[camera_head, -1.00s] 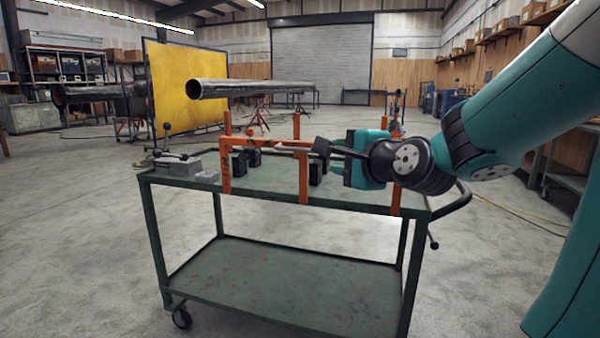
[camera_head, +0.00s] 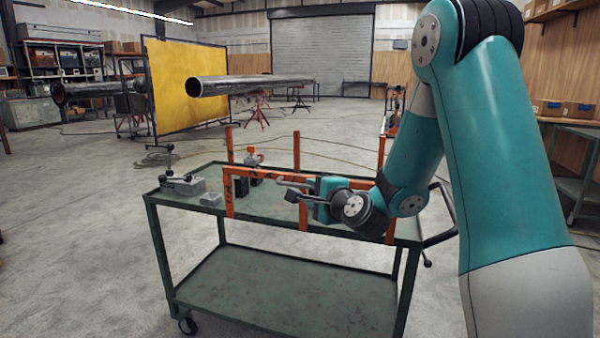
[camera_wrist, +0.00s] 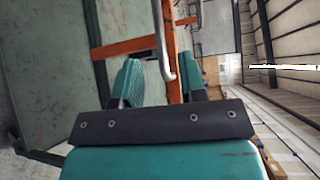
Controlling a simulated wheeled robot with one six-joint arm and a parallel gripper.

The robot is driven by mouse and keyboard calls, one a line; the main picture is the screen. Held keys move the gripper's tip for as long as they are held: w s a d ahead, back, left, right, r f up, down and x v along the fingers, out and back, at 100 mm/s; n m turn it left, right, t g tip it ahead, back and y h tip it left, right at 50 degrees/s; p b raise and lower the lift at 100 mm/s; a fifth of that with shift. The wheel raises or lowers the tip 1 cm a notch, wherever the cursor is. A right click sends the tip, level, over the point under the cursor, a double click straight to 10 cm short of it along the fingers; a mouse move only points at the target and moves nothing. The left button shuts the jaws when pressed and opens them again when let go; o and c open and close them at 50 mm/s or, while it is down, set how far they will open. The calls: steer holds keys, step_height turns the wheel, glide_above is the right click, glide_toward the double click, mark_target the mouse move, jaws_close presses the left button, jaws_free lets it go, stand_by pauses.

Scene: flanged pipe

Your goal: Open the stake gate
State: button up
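The stake gate (camera_head: 262,173) is an orange frame along the near side of the green cart, with upright stakes. A grey bent rod, its handle (camera_wrist: 160,40), runs down the wrist view in front of an orange post (camera_wrist: 171,60). In the head view my gripper (camera_head: 306,190) is low at the gate's middle post, beside the rod. In the wrist view my gripper's two teal fingers (camera_wrist: 160,88) are apart. The rod's lower end shows in the gap between them; I cannot tell how deep it sits. Neither finger visibly touches it.
The green cart (camera_head: 285,285) carries a grey lever fixture (camera_head: 183,186), a small grey block (camera_head: 210,199) and black blocks (camera_head: 240,186) behind the gate. Floor left of the cart is clear.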

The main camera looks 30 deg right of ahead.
mark_target(302, 186)
steer(key=w, duration=0.2)
steer(key=w+p, duration=0.1)
steer(key=w, duration=0.1)
steer(key=w+f, duration=0.1)
steer(key=w, duration=0.2)
steer(key=shift+w+d+p, duration=0.1)
steer(key=shift+d+p, duration=0.2)
steer(key=shift+d, duration=0.1)
jaws_close()
